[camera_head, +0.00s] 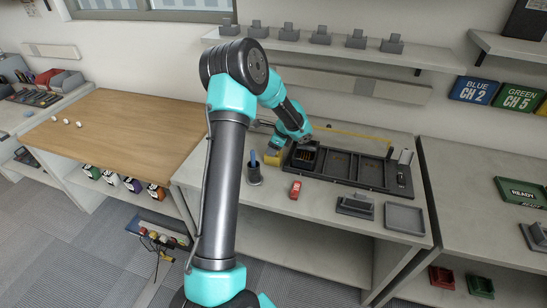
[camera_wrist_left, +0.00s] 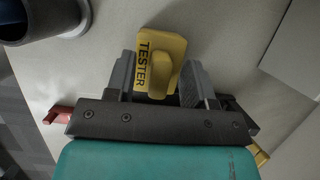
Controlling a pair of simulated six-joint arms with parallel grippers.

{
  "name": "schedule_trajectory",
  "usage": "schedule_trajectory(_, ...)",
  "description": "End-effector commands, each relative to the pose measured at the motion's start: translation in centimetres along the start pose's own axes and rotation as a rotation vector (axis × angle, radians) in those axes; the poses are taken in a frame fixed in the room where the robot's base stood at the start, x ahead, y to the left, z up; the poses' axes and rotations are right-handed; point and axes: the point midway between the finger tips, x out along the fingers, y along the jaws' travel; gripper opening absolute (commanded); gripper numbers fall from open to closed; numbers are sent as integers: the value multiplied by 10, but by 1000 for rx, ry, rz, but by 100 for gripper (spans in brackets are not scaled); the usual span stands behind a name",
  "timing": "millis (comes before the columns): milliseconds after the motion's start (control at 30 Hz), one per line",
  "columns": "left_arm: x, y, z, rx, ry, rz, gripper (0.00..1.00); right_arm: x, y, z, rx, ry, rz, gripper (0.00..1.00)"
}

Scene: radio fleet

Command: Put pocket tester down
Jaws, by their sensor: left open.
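The pocket tester is a yellow block with the word TESTER on it. In the left wrist view the tester (camera_wrist_left: 160,62) is between the two fingers of my left gripper (camera_wrist_left: 158,82), over a pale grey surface. The fingers are open, one on each side of it. In the head view the tester (camera_head: 273,158) is a small yellow patch at the left end of the grey workbench (camera_head: 330,205), beside the black tray. My left gripper there is mostly hidden behind its wrist. I cannot tell whether the tester touches the bench. My right gripper is out of view.
A black compartment tray (camera_head: 345,168) lies right of the tester. A dark cup (camera_head: 254,175) with a blue item stands at the left, and a red object (camera_head: 296,190) in front. A black device (camera_head: 355,205) and empty grey tray (camera_head: 405,218) are at the right. The bench front is partly clear.

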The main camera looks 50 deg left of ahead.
Motion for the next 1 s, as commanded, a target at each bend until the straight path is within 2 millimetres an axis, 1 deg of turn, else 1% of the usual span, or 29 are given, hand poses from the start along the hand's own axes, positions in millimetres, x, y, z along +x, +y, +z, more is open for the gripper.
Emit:
schedule_trajectory(233,0,0,0,0,0,0,48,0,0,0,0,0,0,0)
schedule_trajectory(733,0,0,0,0,0,0,0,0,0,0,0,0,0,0)
schedule_trajectory(1000,0,0,0,0,0,0,0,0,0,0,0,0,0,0)
